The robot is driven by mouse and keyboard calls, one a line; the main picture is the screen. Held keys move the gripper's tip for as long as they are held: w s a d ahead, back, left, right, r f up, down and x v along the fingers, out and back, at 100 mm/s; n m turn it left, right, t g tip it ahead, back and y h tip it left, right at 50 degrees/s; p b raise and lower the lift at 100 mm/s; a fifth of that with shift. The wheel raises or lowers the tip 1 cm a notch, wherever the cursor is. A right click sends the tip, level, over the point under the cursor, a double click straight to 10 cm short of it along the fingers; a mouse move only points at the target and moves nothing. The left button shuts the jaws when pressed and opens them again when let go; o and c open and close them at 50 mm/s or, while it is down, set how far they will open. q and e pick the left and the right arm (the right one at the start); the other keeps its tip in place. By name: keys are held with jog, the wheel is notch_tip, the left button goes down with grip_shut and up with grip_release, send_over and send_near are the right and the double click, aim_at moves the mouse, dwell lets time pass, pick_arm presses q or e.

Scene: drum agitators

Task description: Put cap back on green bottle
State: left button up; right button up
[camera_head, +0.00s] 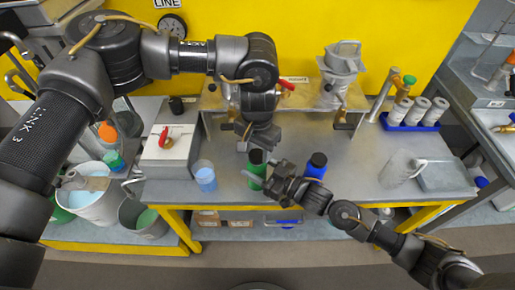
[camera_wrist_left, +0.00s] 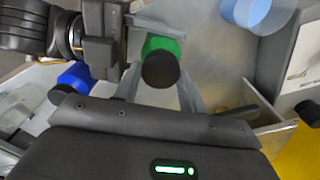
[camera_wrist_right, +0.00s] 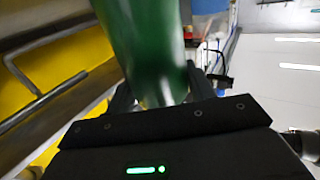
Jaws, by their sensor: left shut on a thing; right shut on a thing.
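The green bottle (camera_head: 257,171) stands upright at the front of the grey table, with its black cap (camera_head: 255,156) at its top. In the left wrist view the black cap (camera_wrist_left: 160,70) covers the bottle's mouth, with green (camera_wrist_left: 164,44) showing behind it. I cannot tell whether the cap is fully seated. My left gripper (camera_wrist_left: 160,88) reaches down from above and is shut on the cap. My right gripper (camera_head: 268,180) comes from the right and is shut on the bottle's body. The green body (camera_wrist_right: 145,45) fills the upper middle of the right wrist view.
A blue bottle with a dark cap (camera_head: 316,166) stands close to the right of the green one. A beaker of blue liquid (camera_head: 205,177) is to the left. A blue rack (camera_head: 410,122) and a clear flask (camera_head: 399,168) are farther right. The table's front edge is close.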

pick_arm(q)
jog(key=shift+f, duration=0.5)
